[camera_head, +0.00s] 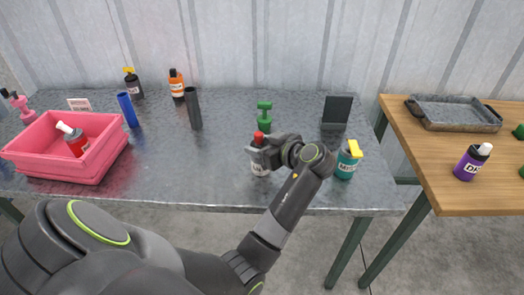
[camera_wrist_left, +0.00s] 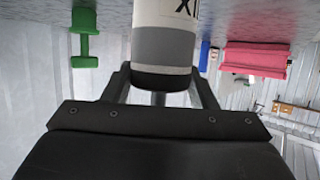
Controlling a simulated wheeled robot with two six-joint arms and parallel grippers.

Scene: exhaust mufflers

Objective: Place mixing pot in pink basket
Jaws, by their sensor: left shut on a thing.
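The mixing pot (camera_head: 257,168) is a pale and grey bottle with a red top, upright near the front middle of the grey table. My left gripper (camera_head: 262,150) is shut on it and hides part of it. In the left wrist view the pot (camera_wrist_left: 165,45) sits between the fingers, with the letters "XI" partly showing. I cannot tell whether its base touches the table. The pink basket (camera_head: 62,168) stands at the table's left end, well left of the gripper. A red bottle with a white nozzle (camera_head: 74,140) is inside it. My right gripper is not in view.
A green dumbbell (camera_head: 264,117) stands behind the pot; a teal bottle with yellow top (camera_head: 347,160) is to its right. A dark cylinder (camera_head: 194,108) and blue cylinder (camera_head: 127,110) stand towards the basket. The table's front area between pot and basket is clear.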

